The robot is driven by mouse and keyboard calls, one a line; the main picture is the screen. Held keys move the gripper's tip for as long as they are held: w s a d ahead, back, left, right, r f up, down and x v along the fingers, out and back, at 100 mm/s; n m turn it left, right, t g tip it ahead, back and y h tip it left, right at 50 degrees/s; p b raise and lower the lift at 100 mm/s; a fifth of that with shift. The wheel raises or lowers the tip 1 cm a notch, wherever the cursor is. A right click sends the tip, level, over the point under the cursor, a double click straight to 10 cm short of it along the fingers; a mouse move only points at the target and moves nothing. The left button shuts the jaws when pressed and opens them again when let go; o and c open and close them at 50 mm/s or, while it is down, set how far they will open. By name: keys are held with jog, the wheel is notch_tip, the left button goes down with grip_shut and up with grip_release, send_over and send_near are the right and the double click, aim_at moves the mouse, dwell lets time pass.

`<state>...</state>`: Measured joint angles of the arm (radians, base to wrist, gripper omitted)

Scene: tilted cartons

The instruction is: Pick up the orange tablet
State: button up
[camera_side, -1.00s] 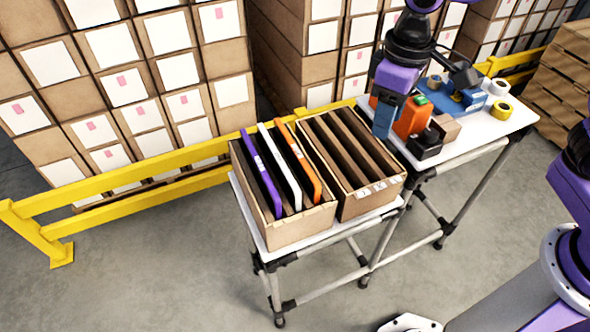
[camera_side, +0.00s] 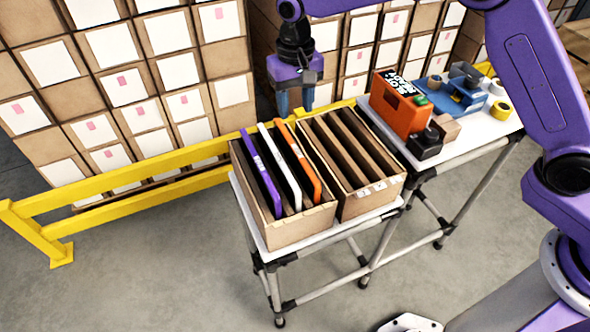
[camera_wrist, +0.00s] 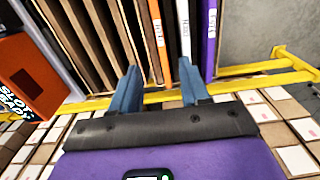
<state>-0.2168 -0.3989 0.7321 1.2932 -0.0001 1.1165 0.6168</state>
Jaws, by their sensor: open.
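The orange tablet (camera_side: 298,158) stands on edge in the left carton (camera_side: 285,231), to the right of a white tablet (camera_side: 279,167) and a purple tablet (camera_side: 261,172). In the wrist view the orange tablet (camera_wrist: 158,42) shows as a narrow strip, with the white tablet (camera_wrist: 184,30) and purple tablet (camera_wrist: 208,35) to its right. My gripper (camera_side: 294,108) is open and empty, above the far end of the orange tablet in the side view. In the wrist view its blue fingers (camera_wrist: 157,90) are spread, with the near ends of the orange and white tablets between them.
A second carton (camera_side: 372,199) with brown dividers stands right of the first on the same white stand. An orange box (camera_side: 398,106), a black device (camera_side: 424,146) and tape rolls (camera_side: 501,110) sit on the stand to the right. A yellow rail (camera_side: 140,171) and stacked boxes stand behind.

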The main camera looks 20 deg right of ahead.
aim_at(295, 147)
notch_tip(295, 147, down, 15)
jog(key=shift+r, duration=0.1)
jog(key=shift+w, duration=0.1)
grip_shut()
dwell(0.4)
